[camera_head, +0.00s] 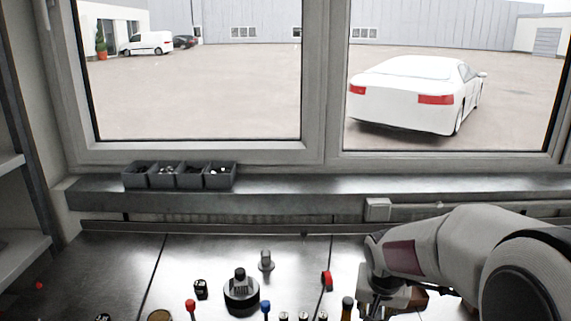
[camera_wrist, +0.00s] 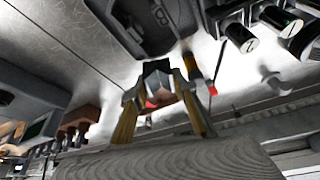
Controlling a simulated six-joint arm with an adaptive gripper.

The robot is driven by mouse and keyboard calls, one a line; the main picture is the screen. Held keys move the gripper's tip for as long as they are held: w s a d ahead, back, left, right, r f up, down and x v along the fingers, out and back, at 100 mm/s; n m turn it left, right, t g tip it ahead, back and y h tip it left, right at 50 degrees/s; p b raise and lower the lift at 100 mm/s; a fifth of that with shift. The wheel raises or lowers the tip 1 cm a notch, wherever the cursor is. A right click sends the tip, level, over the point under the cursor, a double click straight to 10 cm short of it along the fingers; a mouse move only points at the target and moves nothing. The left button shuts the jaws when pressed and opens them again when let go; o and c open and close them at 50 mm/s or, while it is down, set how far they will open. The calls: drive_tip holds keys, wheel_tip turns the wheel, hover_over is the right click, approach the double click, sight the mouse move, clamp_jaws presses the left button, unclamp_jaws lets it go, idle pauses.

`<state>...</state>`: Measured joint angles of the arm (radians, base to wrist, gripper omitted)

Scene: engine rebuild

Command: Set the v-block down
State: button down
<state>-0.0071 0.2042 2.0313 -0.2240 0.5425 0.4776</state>
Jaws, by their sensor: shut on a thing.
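My gripper (camera_wrist: 160,92) is in the middle of the wrist view, its two fingers closed on the sides of a small dark grey block with a notched outline, which I take to be the v-block (camera_wrist: 157,70). The block sits between the fingertips, with the metal bench top beyond it. I cannot tell whether the block touches the bench. In the head view my gripper (camera_head: 376,297) points down at the lower right, beside the front edge of the picture. The block cannot be made out there, and the fingertips are largely hidden.
A brown block (camera_head: 416,297) lies just right of my gripper. Several tools with coloured handles stand to its left, near a red-ended tool (camera_head: 326,279). A dark round part (camera_head: 241,292) and a grey metal part (camera_head: 265,261) stand mid-bench. Small bins (camera_head: 178,177) line the sill.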

drive_tip(key=d, duration=0.4)
drive_tip(key=shift+d, duration=0.15)
idle(0.6)
drive_tip(key=w+a+r+n, duration=0.1)
drive_tip(key=w+a, duration=0.3)
drive_tip(key=a, duration=0.7)
drive_tip(key=w+a+r+n, duration=0.1)
drive_tip(key=w+a, duration=0.4)
drive_tip(key=a, duration=0.6)
drive_tip(key=shift+r+y, duration=0.3)
drive_tip(key=shift+y, duration=0.1)
drive_tip(key=shift+f, duration=2.5)
